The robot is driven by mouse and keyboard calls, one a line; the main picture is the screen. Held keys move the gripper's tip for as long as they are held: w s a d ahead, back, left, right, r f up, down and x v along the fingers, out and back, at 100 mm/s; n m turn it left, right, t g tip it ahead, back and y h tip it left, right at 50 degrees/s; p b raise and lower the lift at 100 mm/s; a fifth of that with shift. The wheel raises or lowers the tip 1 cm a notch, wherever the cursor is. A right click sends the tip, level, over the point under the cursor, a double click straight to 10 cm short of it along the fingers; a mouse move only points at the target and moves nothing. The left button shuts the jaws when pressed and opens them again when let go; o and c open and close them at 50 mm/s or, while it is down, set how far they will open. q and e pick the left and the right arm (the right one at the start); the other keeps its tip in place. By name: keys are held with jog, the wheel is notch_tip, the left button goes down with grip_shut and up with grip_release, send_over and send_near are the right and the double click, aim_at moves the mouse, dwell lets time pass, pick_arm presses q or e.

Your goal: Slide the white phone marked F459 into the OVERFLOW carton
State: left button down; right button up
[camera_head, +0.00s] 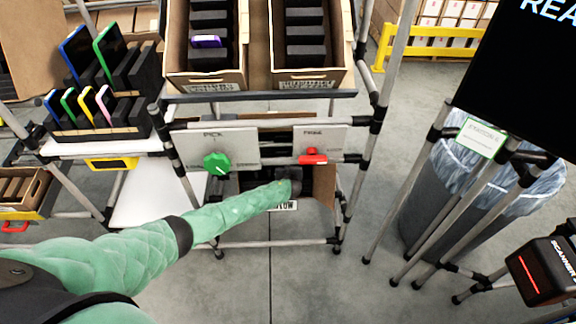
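My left arm reaches in from the left, and its dark gripper (291,184) is at the mouth of a lower carton (324,186) under the shelf. Whether the gripper is open, shut or holding something is too small and dark to tell. The carton's front label is partly covered by my arm; only its last letters show, and they look like the end of OVERFLOW. The inside of this carton is dark and mostly hidden. I cannot make out a white phone marked F459. My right gripper is not in view.
Two slotted cartons stand on the shelf above, the left one holding a purple phone (206,41). A green knob (216,163) and a red knob (312,156) sit on panels above my gripper. A rack of coloured phones (96,133) is at left, a grey bin (425,215) at right.

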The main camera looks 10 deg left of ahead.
pick_arm(q)
jog(key=shift+w+a+f+b, duration=0.1)
jog(key=shift+w+f+b, duration=0.2)
jog(key=shift+w, duration=0.2)
dwell(0.6)
jog(key=shift+r, duration=0.1)
jog(key=c, duration=1.3)
grip_release()
jog(key=shift+c, duration=0.2)
jog(key=shift+s, duration=0.1)
